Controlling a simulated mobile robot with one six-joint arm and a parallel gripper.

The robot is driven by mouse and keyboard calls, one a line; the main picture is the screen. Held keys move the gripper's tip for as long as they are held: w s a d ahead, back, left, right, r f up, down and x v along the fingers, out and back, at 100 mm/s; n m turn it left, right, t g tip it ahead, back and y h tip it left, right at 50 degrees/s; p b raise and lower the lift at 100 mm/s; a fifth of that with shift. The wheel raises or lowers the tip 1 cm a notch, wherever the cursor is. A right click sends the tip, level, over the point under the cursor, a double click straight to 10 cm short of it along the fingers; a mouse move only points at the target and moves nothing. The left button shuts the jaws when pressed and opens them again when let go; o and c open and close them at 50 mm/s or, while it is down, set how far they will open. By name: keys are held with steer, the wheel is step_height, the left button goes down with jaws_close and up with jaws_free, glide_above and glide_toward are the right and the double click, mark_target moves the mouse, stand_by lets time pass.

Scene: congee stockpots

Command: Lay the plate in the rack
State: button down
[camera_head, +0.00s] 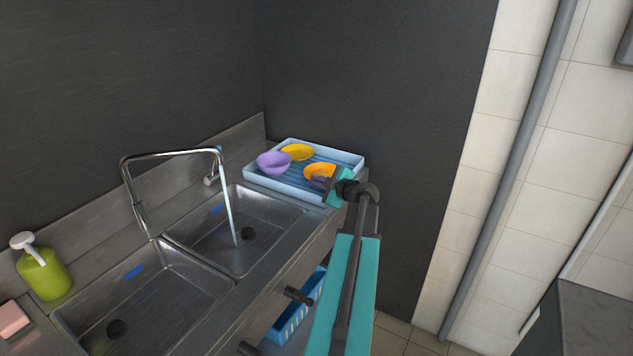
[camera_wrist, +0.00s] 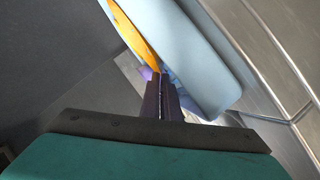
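The rack is a light blue tray (camera_head: 345,160) with a ribbed floor, on the counter right of the sinks. An orange plate (camera_head: 319,170) is at its right side, with my gripper (camera_head: 318,183) at its near rim. In the wrist view my gripper's dark fingers (camera_wrist: 158,78) are close together, and the orange plate (camera_wrist: 134,34) shows as a narrow strip running to the fingertips. The fingers look shut on its rim, though the contact is partly hidden. The pale blue rack wall (camera_wrist: 190,50) is right beside it.
A purple bowl (camera_head: 273,163) and a yellow dish (camera_head: 297,152) sit in the rack's left and back. A tap (camera_head: 165,155) runs into the right sink basin (camera_head: 270,215). A green soap bottle (camera_head: 43,272) stands at left. A dark wall is close behind the rack.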

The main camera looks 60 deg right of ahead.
steer(key=shift+f, duration=0.15)
steer(key=shift+f+b, duration=0.15)
steer(key=shift+b, duration=0.25)
steer(key=c, duration=2.3)
jaws_free()
steer(key=shift+r+p, duration=0.25)
steer(key=shift+p, duration=0.2)
steer(key=shift+s+a, duration=0.15)
steer(key=shift+s, duration=0.1)
steer(key=b+v, duration=0.3)
steer(key=v, duration=0.8)
steer(key=shift+s+b, duration=0.15)
steer(key=shift+b, duration=0.15)
steer(key=shift+s, duration=0.1)
